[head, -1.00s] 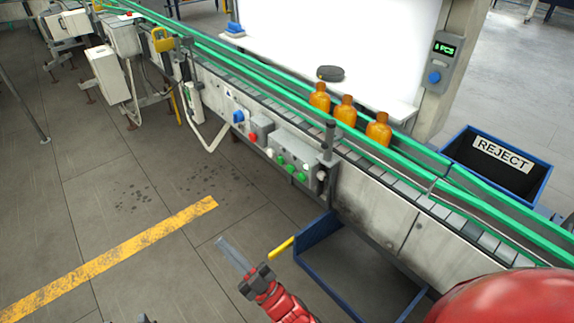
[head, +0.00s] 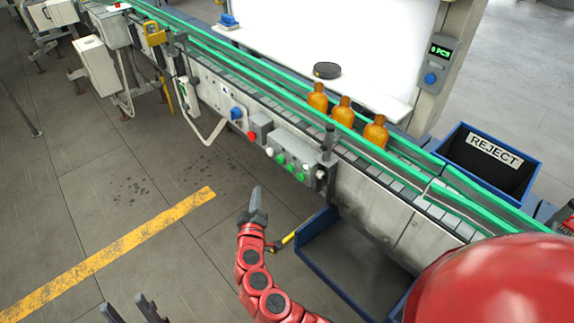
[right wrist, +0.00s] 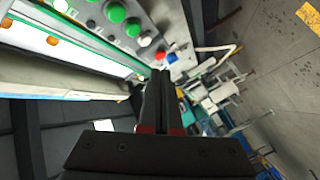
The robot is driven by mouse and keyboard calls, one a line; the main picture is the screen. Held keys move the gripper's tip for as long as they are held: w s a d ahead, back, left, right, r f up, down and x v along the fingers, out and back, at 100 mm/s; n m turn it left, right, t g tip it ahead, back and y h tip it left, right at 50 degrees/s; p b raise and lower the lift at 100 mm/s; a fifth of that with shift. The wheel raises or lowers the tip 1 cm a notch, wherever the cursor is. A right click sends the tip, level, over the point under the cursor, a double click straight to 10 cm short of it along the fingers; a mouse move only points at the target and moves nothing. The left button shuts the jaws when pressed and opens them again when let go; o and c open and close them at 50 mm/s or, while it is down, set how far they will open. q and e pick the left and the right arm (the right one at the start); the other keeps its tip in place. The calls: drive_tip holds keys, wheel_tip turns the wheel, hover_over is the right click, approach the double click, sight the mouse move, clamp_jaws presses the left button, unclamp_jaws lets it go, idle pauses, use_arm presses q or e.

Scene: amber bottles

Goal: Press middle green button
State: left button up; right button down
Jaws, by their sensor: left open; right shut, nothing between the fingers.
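A grey control box (head: 309,161) on the conveyor's side carries a row of green buttons, with a white one at its left end. The middle green button (head: 291,167) sits between two other green ones; it also shows near the top of the right wrist view (right wrist: 116,12). My right gripper (head: 257,192) is shut and empty, below and left of the box, its fingers pointing up and apart from the buttons. In the right wrist view its fingers (right wrist: 160,76) point away from the camera, right of and below the buttons. My left gripper (head: 124,304) is open at the bottom edge.
Red (head: 251,135) and blue (head: 236,113) buttons sit left of the box. Amber bottles (head: 342,112) stand on the green-railed conveyor. A blue bin (head: 318,270) is below the box; a REJECT bin (head: 530,180) stands at right.

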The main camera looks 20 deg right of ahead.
sight(290, 168)
drive_tip(key=shift+s+d+r, duration=0.1)
drive_tip(key=shift+d+r, duration=0.1)
drive_tip(key=shift+d, duration=0.05)
drive_tip(key=w+d+p, duration=0.2)
drive_tip(key=w+d, duration=0.1)
drive_tip(key=d, duration=0.5)
drive_tip(key=shift+d, duration=0.15)
idle(0.3)
idle(1.9)
drive_tip(key=shift+w+d, duration=0.15)
drive_tip(key=shift+d, duration=0.2)
